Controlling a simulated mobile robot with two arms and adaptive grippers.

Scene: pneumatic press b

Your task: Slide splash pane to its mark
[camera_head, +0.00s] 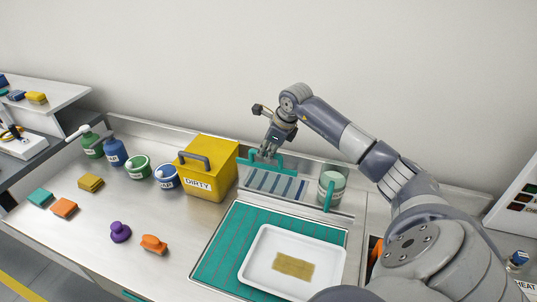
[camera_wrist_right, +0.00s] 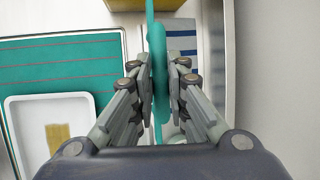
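In the right wrist view the pane's teal bar (camera_wrist_right: 157,45) runs between the two fingers of my right gripper (camera_wrist_right: 160,78), with a finger pad close against each side. The gripper looks shut on this bar. The fingers hide part of the bar, and I cannot make out a clear mark for the pane. My left gripper is not in view.
A yellow DIRTY box (camera_head: 215,181) stands just left of the pane. A pale green jar (camera_head: 331,183) and an upright teal handle (camera_head: 328,197) are at its right. A white tray (camera_head: 258,262) lies on a teal mat (camera_head: 222,243) in front. Bottles and tubs stand farther left.

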